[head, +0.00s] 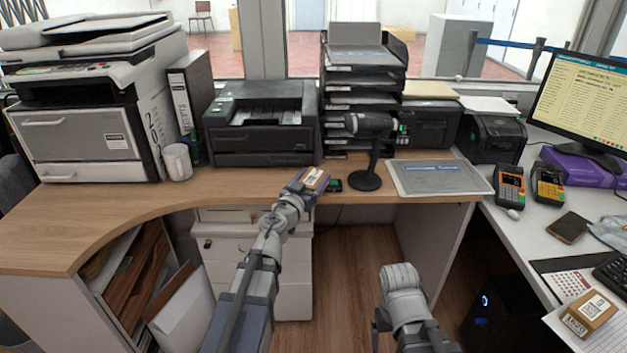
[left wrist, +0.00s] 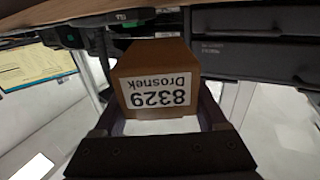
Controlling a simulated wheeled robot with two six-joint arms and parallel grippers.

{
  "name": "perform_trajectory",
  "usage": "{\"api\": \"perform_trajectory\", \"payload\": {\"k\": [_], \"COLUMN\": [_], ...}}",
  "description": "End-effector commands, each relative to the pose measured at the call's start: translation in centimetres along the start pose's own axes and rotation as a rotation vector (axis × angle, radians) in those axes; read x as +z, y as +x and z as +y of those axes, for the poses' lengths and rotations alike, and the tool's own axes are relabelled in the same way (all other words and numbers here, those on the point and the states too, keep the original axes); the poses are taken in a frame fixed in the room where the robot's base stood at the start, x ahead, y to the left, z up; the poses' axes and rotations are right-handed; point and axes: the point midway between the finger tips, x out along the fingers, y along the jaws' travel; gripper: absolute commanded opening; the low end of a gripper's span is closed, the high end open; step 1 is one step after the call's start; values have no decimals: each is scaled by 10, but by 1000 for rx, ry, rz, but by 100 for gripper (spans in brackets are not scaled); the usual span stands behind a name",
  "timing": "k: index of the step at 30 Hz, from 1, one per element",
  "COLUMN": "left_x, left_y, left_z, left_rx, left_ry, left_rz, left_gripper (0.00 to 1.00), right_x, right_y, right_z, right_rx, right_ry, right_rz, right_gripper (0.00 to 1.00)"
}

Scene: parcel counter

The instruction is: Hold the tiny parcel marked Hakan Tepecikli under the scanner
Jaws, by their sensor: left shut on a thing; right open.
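My left gripper (head: 307,188) is shut on a small brown parcel (head: 314,178), held near the front edge of the desk, left of the scanner's base. In the left wrist view, the parcel (left wrist: 157,70) shows a white label reading "8329 Drosnek" upside down. The name Hakan Tepecikli is not readable. The black scanner (head: 370,124) stands upright on a round base, its head above and to the right of the parcel. My right gripper (head: 379,325) is low at the front, only partly visible, open and away from the desk.
Another small brown parcel (head: 590,311) with a square code lies on the white counter at right. A dark small device (head: 331,185) lies beside the held parcel. A grey mat (head: 440,178) lies right of the scanner. Printer (head: 262,124) and paper trays (head: 362,85) stand behind.

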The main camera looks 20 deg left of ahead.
Motion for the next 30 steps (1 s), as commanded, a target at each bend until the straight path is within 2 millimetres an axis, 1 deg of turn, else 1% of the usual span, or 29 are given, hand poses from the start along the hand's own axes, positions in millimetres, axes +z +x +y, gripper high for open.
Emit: {"api": "perform_trajectory", "payload": {"k": [19,21,30], "left_x": [0,0,0], "left_y": [63,60,60], "left_z": [-31,-29,-29], "left_rx": [-1,0,0], "left_ry": [0,0,0], "left_rz": [0,0,0], "left_gripper": [6,6,6], "right_x": [0,0,0], "right_y": [0,0,0], "right_z": [0,0,0], "right_rx": [0,0,0], "right_ry": [0,0,0], "right_rz": [0,0,0], "right_gripper": [86,86,86]}}
